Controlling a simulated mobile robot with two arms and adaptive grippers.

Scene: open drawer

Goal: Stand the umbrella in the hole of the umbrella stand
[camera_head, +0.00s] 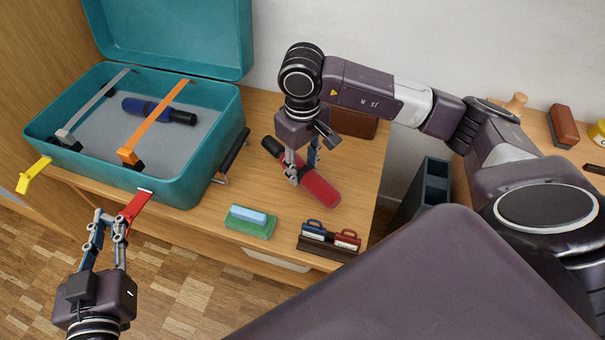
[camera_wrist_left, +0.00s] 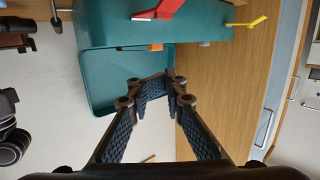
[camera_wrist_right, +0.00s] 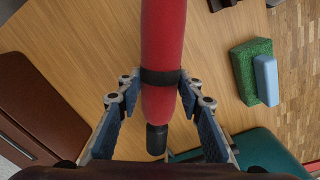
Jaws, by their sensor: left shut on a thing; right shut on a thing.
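A red umbrella (camera_head: 318,188) with a black handle and black strap is over the table near its middle, slanting. I cannot tell whether it touches the wood. My right gripper (camera_head: 301,178) is shut around it near the strap; the umbrella also shows between the fingers in the right wrist view (camera_wrist_right: 163,40). The dark umbrella stand (camera_head: 432,185) is in the gap right of the table, partly hidden by my arm. My left gripper (camera_head: 110,222) is beside the suitcase's red latch (camera_head: 135,205); its fingers (camera_wrist_left: 150,88) show nothing clear between them.
An open teal suitcase (camera_head: 165,190) on the left holds a blue umbrella (camera_head: 158,110) under straps. A green block with a blue top (camera_head: 250,222), a small suitcase-shaped ornament (camera_head: 328,240) and a brown case (camera_head: 355,123) stand on the table. Another table is at right.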

